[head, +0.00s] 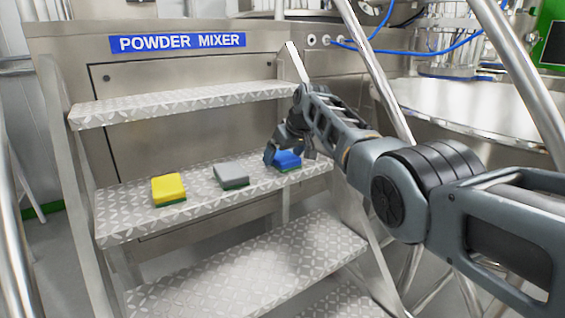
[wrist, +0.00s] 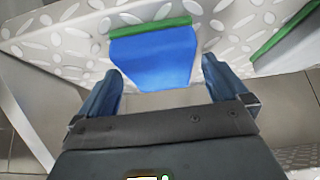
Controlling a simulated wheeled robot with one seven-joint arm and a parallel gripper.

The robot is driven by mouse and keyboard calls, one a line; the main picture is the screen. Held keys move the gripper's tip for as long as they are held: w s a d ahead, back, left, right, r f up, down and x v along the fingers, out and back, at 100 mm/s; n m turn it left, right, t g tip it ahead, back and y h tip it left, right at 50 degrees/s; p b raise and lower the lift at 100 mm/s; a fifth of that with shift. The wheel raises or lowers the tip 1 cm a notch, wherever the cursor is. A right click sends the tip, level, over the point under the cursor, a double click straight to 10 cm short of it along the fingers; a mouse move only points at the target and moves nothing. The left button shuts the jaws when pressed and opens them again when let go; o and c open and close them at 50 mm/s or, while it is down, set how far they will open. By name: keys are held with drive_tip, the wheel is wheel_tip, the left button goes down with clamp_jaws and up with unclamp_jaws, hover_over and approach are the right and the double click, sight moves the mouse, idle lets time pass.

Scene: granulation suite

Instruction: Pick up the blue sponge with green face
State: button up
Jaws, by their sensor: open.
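The blue sponge with a green face (head: 288,160) lies on the middle metal step, at the right end of a row of sponges. In the wrist view the blue sponge (wrist: 153,56) lies ahead of my gripper, its green edge on the far side. My gripper (head: 288,154) is at the sponge in the head view and partly hides it. In the wrist view my gripper (wrist: 160,82) is open, with one finger on each side of the sponge's near end. I cannot tell whether the fingers touch it.
A grey sponge (head: 231,175) and a yellow sponge (head: 168,189) lie left of the blue one on the same step (head: 120,222). The upper step (head: 180,104) and lower step (head: 250,268) are bare. A metal rail (head: 375,70) rises behind my arm.

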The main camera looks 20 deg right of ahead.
sight(284, 156)
drive_tip(key=c, duration=1)
drive_tip(key=shift+r, duration=0.1)
drive_tip(key=shift+c, duration=0.2)
wheel_tip(284, 156, up, 10)
drive_tip(key=p, duration=0.1)
